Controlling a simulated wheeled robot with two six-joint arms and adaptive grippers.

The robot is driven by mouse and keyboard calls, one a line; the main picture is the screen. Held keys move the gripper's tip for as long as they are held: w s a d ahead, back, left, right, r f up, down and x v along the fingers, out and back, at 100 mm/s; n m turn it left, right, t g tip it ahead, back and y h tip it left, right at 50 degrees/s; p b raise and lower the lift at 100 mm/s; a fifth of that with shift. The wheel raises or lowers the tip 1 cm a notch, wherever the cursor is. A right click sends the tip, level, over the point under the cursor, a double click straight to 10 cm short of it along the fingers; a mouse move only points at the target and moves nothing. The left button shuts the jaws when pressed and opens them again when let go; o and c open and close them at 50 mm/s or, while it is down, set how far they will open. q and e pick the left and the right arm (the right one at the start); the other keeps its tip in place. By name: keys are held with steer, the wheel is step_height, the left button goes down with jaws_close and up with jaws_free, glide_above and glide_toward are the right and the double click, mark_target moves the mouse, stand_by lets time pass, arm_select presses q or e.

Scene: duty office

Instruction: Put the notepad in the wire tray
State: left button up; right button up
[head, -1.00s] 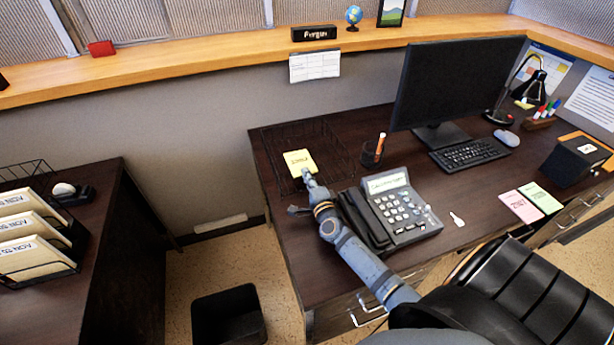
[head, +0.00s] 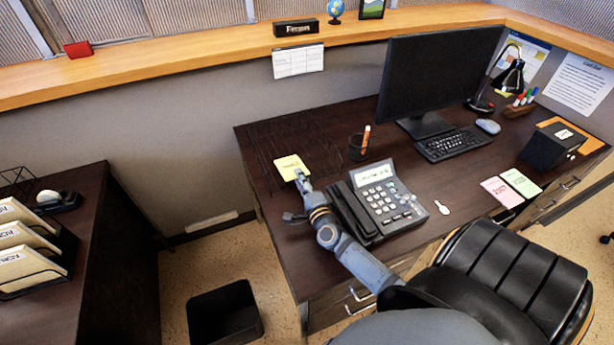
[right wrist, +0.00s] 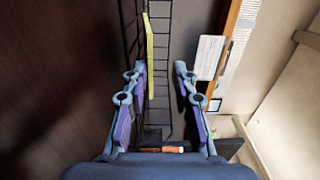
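The yellow notepad (head: 290,166) appears within the outline of the black wire tray (head: 262,168) at the desk's left end. My right gripper (head: 301,179) is at the notepad's near edge. In the right wrist view my right gripper (right wrist: 160,68) has its fingers apart. There the notepad (right wrist: 150,50) shows nearly edge-on, close beside the left-hand finger, with a clear gap to the other finger. Wires of the tray (right wrist: 168,100) show behind it. I cannot tell whether the notepad lies flat on the tray's floor. My left gripper is not in view.
A desk phone (head: 378,200) stands right of my right forearm. A pen cup (head: 358,147) stands just right of the tray. The monitor (head: 438,80) and keyboard (head: 465,145) are farther right. A black chair (head: 510,265) stands at the desk's front.

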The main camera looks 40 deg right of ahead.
steer(key=v, duration=0.7)
steer(key=shift+s+r, duration=0.1)
steer(key=shift+r, duration=0.1)
steer(key=o, duration=1.5)
steer(key=shift+f, duration=0.1)
steer(key=shift+s+a, duration=0.1)
steer(key=shift+s, duration=0.2)
steer(key=v, duration=1.1)
steer(key=shift+s+a, duration=0.15)
